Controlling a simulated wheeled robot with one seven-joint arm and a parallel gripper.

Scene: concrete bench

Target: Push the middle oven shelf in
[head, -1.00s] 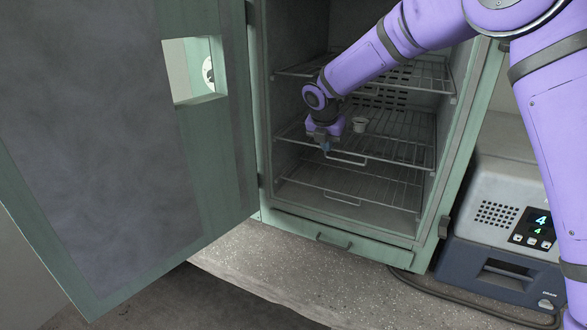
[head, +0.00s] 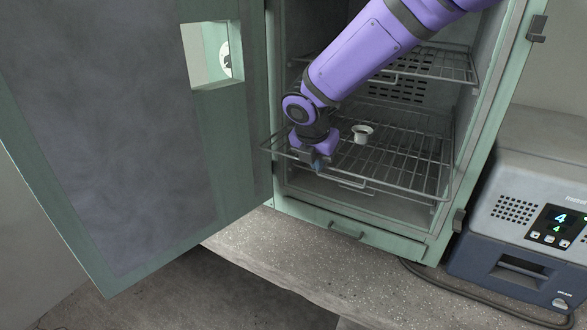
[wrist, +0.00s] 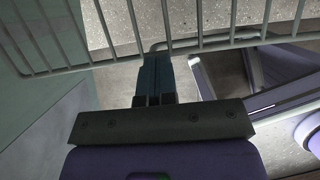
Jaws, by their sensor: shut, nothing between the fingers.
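The middle oven shelf (head: 405,165) is a wire rack. Its front edge sticks out past the oven opening, and its left front corner overlaps the door-side frame. A small white cup (head: 362,133) stands upright on it. My gripper (head: 318,166) is shut and empty at the left part of the shelf's front edge. In the wrist view, the shut blue fingers (wrist: 155,65) lie close to the shelf's wires (wrist: 215,42) and a curved handle bar; I cannot tell whether they touch. My arm hides part of the shelf's back left.
The green oven door (head: 130,150) stands wide open at the left. An upper rack (head: 440,65) is inside the oven (head: 480,130). A grey and blue device (head: 530,210) stands at the right on the concrete bench (head: 290,260). Free space lies before the oven.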

